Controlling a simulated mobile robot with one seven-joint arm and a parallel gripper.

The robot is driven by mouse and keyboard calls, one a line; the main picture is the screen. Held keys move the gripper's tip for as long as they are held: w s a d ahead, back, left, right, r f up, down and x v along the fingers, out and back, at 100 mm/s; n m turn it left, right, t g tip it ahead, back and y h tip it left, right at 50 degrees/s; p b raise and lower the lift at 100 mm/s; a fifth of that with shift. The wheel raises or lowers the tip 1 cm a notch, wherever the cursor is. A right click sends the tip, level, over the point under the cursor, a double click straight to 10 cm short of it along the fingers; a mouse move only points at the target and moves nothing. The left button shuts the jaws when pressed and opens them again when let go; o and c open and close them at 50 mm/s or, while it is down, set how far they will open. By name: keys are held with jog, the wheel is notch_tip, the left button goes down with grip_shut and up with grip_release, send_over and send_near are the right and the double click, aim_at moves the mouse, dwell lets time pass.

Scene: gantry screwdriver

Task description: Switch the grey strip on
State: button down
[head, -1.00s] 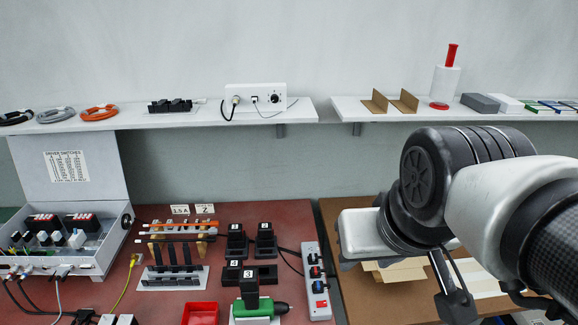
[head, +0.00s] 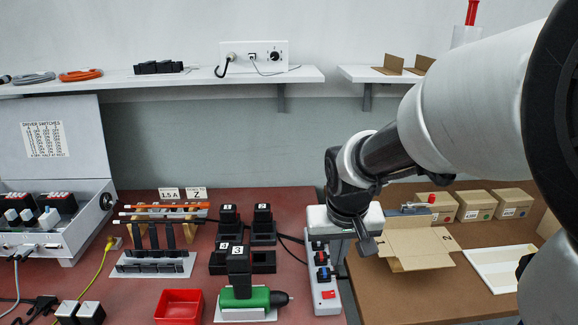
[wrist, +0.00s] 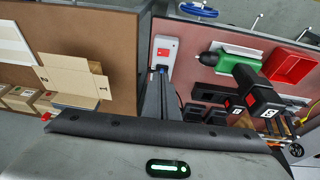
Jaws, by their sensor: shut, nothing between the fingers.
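The grey power strip (head: 327,301) lies along the right edge of the red mat. Black plugs (head: 322,274) sit in its sockets. A red switch (head: 328,294) is at its near end; I cannot tell whether it is on. In the wrist view the strip (wrist: 170,59) shows its red-switch end, with the red switch (wrist: 164,44) uncovered. My gripper (wrist: 160,74) is shut and empty. Its fingers point toward the strip and hide its plugged part in that view. In the head view my gripper is over the strip's far part; its tips are hard to make out.
A green screwdriver (head: 245,299) in its cradle and black battery chargers (head: 263,232) stand left of the strip. A red tray (head: 179,306) is further left. A cardboard piece (head: 418,246) and small boxes (head: 468,205) lie right on the brown board.

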dwell(0.3)
jog(key=b, duration=0.4)
send_over(333, 293)
jog(key=f, duration=0.8)
jog(key=s+f, duration=0.1)
jog(key=f, duration=0.3)
jog(key=shift+a+f, duration=0.15)
jog(key=shift+a, duration=0.1)
jog(key=shift+d+f+b, duration=0.1)
jog(key=shift+f+b, duration=0.2)
jog(key=shift+f, duration=0.3)
jog(key=shift+f, duration=0.1)
